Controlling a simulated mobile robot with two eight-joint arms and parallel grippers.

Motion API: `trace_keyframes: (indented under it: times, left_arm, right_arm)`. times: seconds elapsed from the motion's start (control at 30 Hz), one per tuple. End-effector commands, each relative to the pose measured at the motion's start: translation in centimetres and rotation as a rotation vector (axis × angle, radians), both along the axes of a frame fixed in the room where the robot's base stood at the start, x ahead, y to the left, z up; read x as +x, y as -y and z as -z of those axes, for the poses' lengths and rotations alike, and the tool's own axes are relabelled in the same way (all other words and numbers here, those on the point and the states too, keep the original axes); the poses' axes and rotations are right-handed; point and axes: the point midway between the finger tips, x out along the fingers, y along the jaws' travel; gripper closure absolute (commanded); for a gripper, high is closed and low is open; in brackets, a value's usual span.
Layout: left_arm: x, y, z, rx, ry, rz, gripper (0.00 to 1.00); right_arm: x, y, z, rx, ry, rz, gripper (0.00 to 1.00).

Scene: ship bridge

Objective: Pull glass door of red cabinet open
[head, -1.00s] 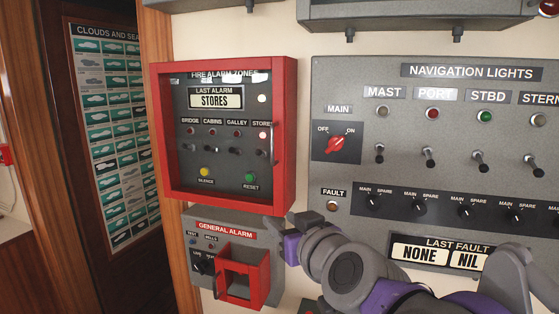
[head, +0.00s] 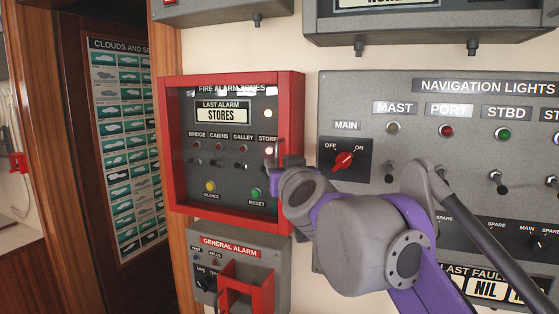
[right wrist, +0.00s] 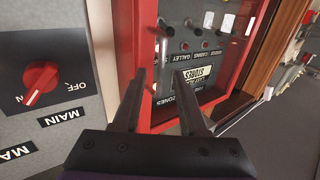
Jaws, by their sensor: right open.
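The red cabinet (head: 291,115) hangs on the wall left of centre in the head view, and its glass door (head: 222,150) looks shut over the fire alarm panel. A slim upright handle (head: 281,148) is at the door's right side, partly hidden by my gripper. My right gripper (head: 280,163) is at that right side, close to the handle. In the right wrist view, which is turned over, my right gripper (right wrist: 160,74) is open, its two fingers apart in front of the cabinet's red frame (right wrist: 122,35). I cannot tell whether the handle lies between them. My left gripper is not in view.
The general alarm box (head: 240,248) with a red guard sits just below the cabinet. The navigation lights panel (head: 345,110) with protruding switches is to the right, behind my right arm. A dark doorway with a cloud poster (head: 128,150) is at the left.

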Motion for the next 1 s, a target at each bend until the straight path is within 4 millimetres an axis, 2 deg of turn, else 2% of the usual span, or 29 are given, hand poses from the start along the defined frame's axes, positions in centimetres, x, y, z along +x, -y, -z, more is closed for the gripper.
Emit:
trace_keyframes:
  times: [0.13, 0.4, 0.47, 0.63, 0.67, 1.0]
  left_arm:
    - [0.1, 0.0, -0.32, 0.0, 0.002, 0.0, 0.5]
    - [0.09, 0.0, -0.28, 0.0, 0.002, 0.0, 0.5]
    - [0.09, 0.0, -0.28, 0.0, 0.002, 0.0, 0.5]
    - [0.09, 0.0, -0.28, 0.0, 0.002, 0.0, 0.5]
    - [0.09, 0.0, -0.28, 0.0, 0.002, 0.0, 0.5]
    - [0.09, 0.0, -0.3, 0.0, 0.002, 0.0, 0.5]
  right_arm:
    - [0.93, -0.17, -0.01, 0.0, 0.0, 0.0, 0.58]
    - [1.06, -0.22, 0.1, 0.0, 0.0, 0.0, 0.58]
    - [1.06, -0.22, 0.09, 0.0, 0.0, -0.001, 0.67]
    - [1.04, -0.22, 0.09, 0.0, -0.001, -0.001, 0.97]
    - [1.04, -0.22, 0.09, 0.0, -0.001, -0.001, 1.0]
    - [1.03, -0.21, 0.08, 0.0, 0.0, -0.001, 1.0]
